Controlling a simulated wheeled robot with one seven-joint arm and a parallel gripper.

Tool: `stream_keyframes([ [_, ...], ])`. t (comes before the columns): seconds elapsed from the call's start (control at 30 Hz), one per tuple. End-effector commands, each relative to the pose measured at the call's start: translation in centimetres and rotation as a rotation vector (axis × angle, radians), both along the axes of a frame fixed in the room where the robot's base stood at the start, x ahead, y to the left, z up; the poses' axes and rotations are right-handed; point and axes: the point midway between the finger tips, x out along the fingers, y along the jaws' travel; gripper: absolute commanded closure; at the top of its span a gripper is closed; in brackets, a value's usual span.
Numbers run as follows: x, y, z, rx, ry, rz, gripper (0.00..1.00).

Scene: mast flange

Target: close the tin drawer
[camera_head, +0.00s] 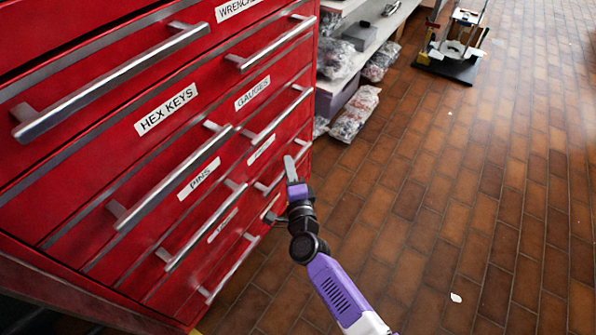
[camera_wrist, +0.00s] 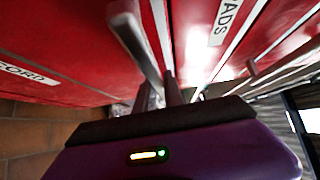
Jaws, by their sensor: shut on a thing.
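A red cabinet of drawers fills the left of the head view; its drawers have grey bar handles and white labels. I cannot read the word tin on any label. My purple gripper (camera_head: 292,172) is at the cabinet's right edge, beside the lower right drawers. In the wrist view my gripper (camera_wrist: 160,90) is shut on a grey drawer handle (camera_wrist: 133,35), which runs up from the fingers. The gripped drawer's own label and how far it stands out cannot be made out. Labels ending in "ADS" (camera_wrist: 226,18) and "CORD" (camera_wrist: 28,73) show on either side.
The PINS drawer (camera_head: 198,178), HEX KEYS drawer (camera_head: 165,110) and GAUGES drawer (camera_head: 252,92) look flush. A white shelf (camera_head: 372,45) with bagged goods (camera_head: 355,113) stands behind the cabinet. A black-based device (camera_head: 450,60) is on the far floor. The brown tiled floor (camera_head: 430,200) at right is mostly clear.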

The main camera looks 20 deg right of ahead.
Motion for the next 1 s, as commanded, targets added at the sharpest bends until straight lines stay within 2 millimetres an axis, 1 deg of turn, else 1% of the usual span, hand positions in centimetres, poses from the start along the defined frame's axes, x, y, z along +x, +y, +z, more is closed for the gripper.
stream_keyframes([
  [0.03, 0.4, 0.4, -0.2, 0.0, 0.003, 0.003, 1.0],
  [0.1, 0.6, 0.6, -0.2, 0.0, 0.004, 0.003, 1.0],
  [0.37, 0.8, 0.8, -0.1, 0.0, 0.004, 0.006, 1.0],
  [0.4, 0.8, 0.8, -0.1, 0.0, 0.004, 0.006, 0.83],
  [0.5, 0.8, 0.7, -0.1, -0.001, 0.003, 0.005, 0.65],
  [0.83, 0.6, 0.6, 0.0, -0.001, 0.002, 0.002, 0.65],
  [0.93, -0.2, 0.8, 0.1, -0.002, 0.003, 0.003, 0.65],
  [1.0, -1.3, 0.9, 0.1, -0.002, 0.004, 0.004, 0.65],
])
